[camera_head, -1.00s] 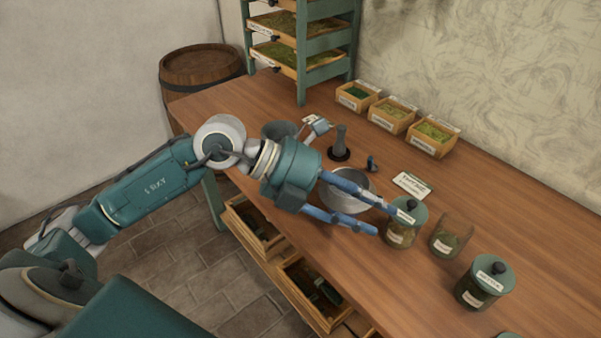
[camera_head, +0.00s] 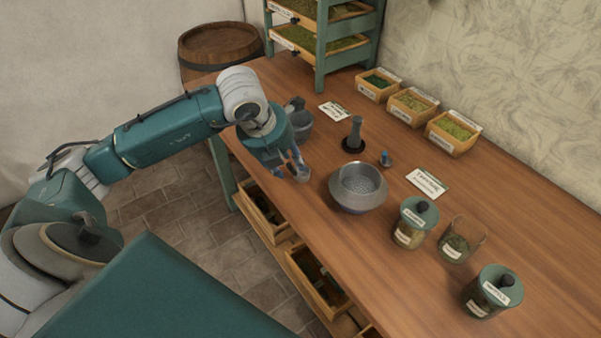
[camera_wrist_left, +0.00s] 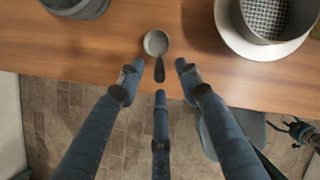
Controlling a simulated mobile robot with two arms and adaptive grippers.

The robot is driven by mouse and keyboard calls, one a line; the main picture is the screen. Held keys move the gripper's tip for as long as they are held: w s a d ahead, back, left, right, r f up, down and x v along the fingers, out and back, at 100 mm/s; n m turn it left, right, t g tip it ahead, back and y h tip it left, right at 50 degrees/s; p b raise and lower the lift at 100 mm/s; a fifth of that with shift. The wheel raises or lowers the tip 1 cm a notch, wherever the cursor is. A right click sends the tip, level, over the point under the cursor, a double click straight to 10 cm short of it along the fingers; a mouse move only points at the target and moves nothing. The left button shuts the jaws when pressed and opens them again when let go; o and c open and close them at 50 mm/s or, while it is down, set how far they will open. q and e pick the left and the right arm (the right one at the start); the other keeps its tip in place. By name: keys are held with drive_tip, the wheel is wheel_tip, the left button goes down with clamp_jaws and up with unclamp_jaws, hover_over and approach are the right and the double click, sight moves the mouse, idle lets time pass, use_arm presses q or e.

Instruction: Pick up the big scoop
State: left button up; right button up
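A scoop (camera_wrist_left: 156,44) with a round grey bowl and a short dark handle lies on the wooden table near its front edge in the left wrist view. My left gripper (camera_wrist_left: 159,76) is open, its blue fingers spread around the handle end, one on each side and one below. Nothing is between the fingers except the handle tip. In the head view my left gripper (camera_head: 292,166) points down at the table edge, and its fingers largely hide the scoop. My right gripper is in neither current view.
A metal pot with a sieve (camera_head: 358,187) stands right of the gripper, and a grey mortar (camera_head: 299,124) stands behind it. Jars (camera_head: 410,222) stand farther right. An open drawer (camera_head: 262,212) juts out below the table edge. Small herb boxes (camera_head: 411,104) line the back.

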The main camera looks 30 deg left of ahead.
sight(289, 164)
use_arm(q)
drive_tip(key=x, duration=0.3)
drive_tip(key=shift+w+f+p, duration=0.2)
drive_tip(key=shift+f+p, duration=0.05)
drive_tip(key=shift+p, duration=0.15)
clamp_jaws()
drive_tip(key=shift+r, duration=0.1)
wheel_tip(289, 164, up, 20)
drive_tip(key=b, duration=0.2)
